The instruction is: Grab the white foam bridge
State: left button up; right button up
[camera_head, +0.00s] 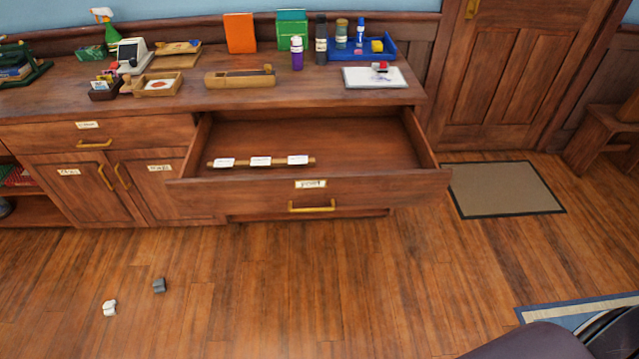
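A small white piece (109,308) lies on the wood floor at the lower left. It has a blocky, notched shape and looks like the white foam bridge, but it is too small to tell for certain. A similar small grey piece (159,285) lies on the floor just up and right of it, apart from it. Neither of my grippers is in view.
A wood cabinet (150,131) spans the back, its top crowded with stationery. Its wide drawer (240,190) stands open over the floor, holding a wooden rail with white tags (261,161). A mat (505,189) lies by the door. The floor around the small pieces is clear.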

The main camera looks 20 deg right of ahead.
aim_at(109, 308)
jog(key=u, duration=1.25)
